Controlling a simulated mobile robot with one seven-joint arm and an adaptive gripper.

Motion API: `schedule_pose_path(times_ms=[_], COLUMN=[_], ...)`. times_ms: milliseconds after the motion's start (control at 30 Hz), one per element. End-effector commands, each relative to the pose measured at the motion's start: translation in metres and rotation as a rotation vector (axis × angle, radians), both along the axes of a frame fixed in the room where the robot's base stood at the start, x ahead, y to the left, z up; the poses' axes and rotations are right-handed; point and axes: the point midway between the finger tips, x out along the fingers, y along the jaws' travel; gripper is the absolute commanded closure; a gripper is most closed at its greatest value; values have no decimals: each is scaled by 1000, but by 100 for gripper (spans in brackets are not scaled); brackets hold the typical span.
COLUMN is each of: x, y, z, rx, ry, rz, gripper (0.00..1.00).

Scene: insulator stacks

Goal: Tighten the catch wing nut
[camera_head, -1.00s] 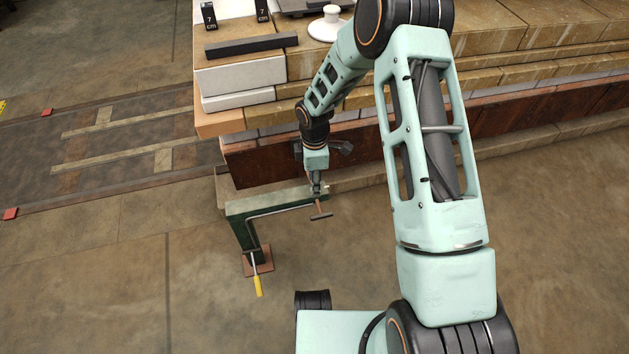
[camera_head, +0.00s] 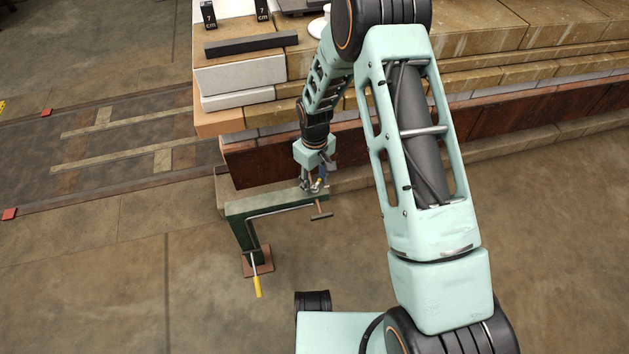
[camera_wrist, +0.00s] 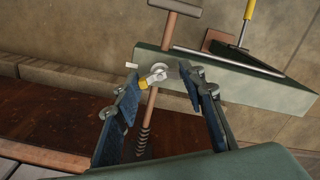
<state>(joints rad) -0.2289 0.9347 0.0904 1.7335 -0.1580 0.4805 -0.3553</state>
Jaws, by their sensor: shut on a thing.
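The catch wing nut (camera_wrist: 157,75) is a small pale metal piece with a yellowish part, on the end of a green bracket arm (camera_wrist: 225,82). My gripper (camera_wrist: 163,84) is around it, one blue-padded finger on each side, and shut on it. The left finger lies close against the nut; the contact on the right side is hard to make out. In the head view my gripper (camera_head: 312,186) is at the right end of the green bracket arm (camera_head: 270,205), and the nut is too small to tell.
A T-handled screw (camera_head: 320,212) hangs by the bracket's end. A yellow-handled rod (camera_head: 257,284) stands at its lower left. The stepped stone and timber ledge (camera_head: 420,124) rises behind. A threaded rod (camera_wrist: 146,125) runs below the nut. The floor in front is open.

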Motion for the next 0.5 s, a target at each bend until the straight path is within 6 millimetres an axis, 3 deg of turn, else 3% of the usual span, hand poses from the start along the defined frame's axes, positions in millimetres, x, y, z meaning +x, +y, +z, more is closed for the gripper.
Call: schedule_pose_path(times_ms=[500], x=[0], y=[0], z=[0], rx=[0], ry=[-1], rz=[-399], gripper=[87])
